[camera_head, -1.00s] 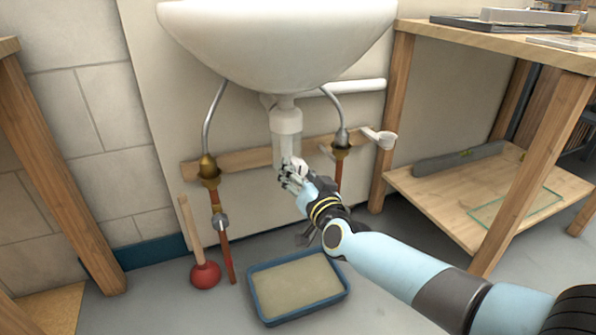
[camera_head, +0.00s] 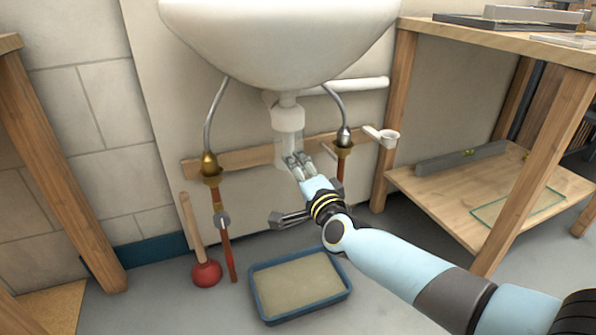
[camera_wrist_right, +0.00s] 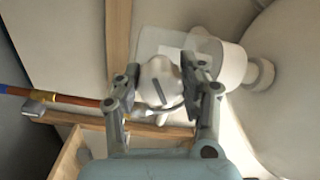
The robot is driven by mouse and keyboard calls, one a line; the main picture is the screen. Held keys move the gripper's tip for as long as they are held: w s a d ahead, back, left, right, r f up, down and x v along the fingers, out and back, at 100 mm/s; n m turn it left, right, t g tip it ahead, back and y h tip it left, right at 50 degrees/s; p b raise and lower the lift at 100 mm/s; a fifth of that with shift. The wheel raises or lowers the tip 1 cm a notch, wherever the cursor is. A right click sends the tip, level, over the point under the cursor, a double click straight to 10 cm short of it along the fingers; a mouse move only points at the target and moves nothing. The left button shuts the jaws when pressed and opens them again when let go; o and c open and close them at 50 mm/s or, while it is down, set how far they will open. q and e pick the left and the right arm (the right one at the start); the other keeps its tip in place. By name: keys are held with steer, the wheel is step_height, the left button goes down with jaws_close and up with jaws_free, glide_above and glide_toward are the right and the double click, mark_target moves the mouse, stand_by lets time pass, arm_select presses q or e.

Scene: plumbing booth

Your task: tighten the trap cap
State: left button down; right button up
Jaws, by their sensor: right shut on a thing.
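The white trap (camera_head: 287,122) hangs under the sink basin (camera_head: 280,45). Its cap (camera_wrist_right: 160,82), a white rounded piece with a dark slot-like mark, shows between the fingers in the right wrist view. My right gripper (camera_head: 298,160) reaches up from the lower right to the bottom of the trap. In the right wrist view, my right gripper (camera_wrist_right: 162,82) has one finger on each side of the cap and is shut on it. In the head view the fingers mostly hide the cap. My left gripper is not in view.
A blue-rimmed tray (camera_head: 300,318) lies on the floor below the sink. A red plunger (camera_head: 206,273) stands to its left. Supply pipes run on both sides of the trap.

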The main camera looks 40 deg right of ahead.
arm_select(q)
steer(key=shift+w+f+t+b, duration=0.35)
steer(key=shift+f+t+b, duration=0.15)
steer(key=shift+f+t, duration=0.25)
arm_select(e)
steer(key=m, duration=0.5)
steer(key=shift+s+m, duration=0.1)
steer(key=shift+m, duration=0.3)
steer(key=o, duration=1.2)
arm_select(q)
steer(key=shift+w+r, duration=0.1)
arm_select(e)
steer(key=shift+s, duration=0.15)
steer(key=v, duration=1.1)
steer(key=shift+s, duration=0.3)
